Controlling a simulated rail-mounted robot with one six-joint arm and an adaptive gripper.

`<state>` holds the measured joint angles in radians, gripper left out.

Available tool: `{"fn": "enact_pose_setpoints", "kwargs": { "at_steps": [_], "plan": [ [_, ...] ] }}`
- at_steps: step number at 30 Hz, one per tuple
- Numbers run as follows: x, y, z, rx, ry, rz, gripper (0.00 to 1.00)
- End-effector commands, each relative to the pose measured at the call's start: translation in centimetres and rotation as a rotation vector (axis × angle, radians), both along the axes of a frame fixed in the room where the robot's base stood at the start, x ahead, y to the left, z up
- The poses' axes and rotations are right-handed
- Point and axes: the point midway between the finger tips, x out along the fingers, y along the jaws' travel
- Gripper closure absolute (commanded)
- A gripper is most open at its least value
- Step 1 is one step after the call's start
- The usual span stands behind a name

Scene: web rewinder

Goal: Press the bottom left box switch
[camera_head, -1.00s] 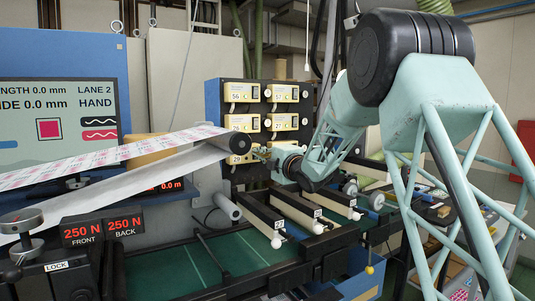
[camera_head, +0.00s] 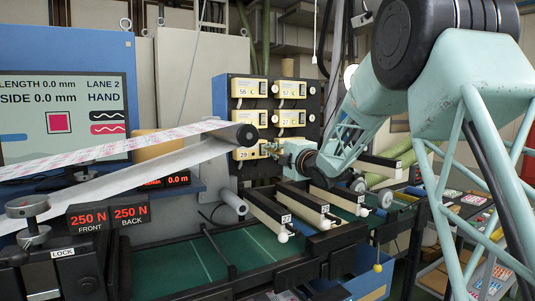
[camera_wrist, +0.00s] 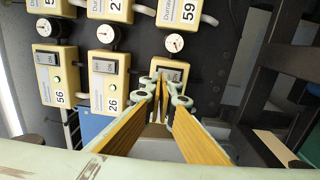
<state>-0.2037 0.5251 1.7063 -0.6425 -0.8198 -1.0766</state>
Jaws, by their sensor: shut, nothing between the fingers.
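The bottom left switch box (camera_head: 243,154) is a cream box labelled 29 on the dark panel, partly hidden behind the web roller in the head view. My gripper (camera_head: 268,148) is just right of it, shut and empty. In the wrist view the box (camera_wrist: 173,66) is the rightmost of the lower row, as that view is turned.
Neighbouring boxes 26 (camera_wrist: 108,72) and 56 (camera_wrist: 55,70) sit to the left in the wrist view, with round gauges above. The printed web and its roller (camera_head: 238,134) run close beside the bottom left box.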

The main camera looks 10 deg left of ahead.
Motion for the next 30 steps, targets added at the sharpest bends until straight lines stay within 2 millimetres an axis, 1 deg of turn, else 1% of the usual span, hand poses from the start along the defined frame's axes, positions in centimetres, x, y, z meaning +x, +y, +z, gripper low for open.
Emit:
{"fn": "enact_pose_setpoints", "kwargs": {
  "at_steps": [4, 21, 27, 30],
  "plan": [
    [-0.9, -0.7, -0.1, 0.0, 0.0, 0.0, 1.0],
    [-6.4, -5.0, 1.0, -0.001, 0.001, -0.001, 1.0],
    [-7.8, -6.0, 1.2, 0.0, 0.0, 0.0, 1.0],
    [-8.2, -6.3, 1.3, 0.0, 0.0, 0.0, 1.0]
  ]
}}
